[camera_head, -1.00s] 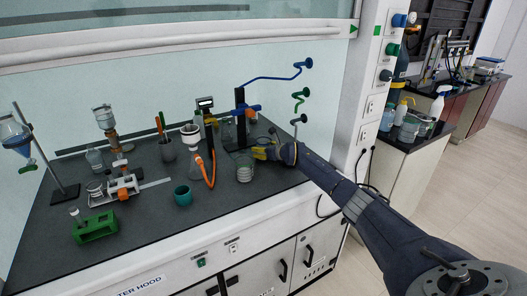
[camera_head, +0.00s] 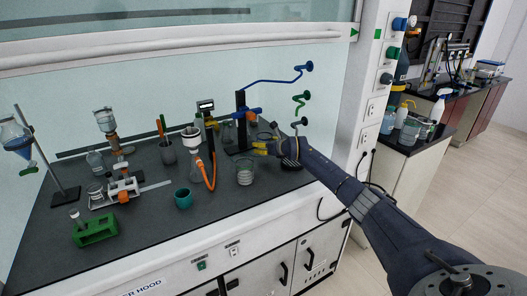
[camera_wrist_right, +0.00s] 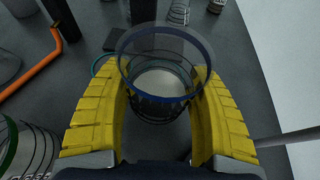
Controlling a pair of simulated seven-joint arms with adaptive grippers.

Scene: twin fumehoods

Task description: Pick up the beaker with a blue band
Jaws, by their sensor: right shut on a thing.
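The beaker with a blue band (camera_wrist_right: 163,80) is clear glass with a blue ring around its rim. In the right wrist view it stands between the two yellow fingers of my right gripper (camera_wrist_right: 160,110), which is shut on its sides. In the head view my right gripper (camera_head: 264,147) is over the right part of the fumehood worktop. The beaker is small and mostly hidden there. I cannot tell whether its base is clear of the worktop. My left gripper is not in view.
Another glass beaker (camera_head: 244,173) stands just left of my gripper; it shows a green band in the wrist view (camera_wrist_right: 22,150). A stand with a blue clamp (camera_head: 240,125), a flask with an orange hose (camera_head: 210,172) and a teal cup (camera_head: 183,198) are nearby. The worktop's front is mostly clear.

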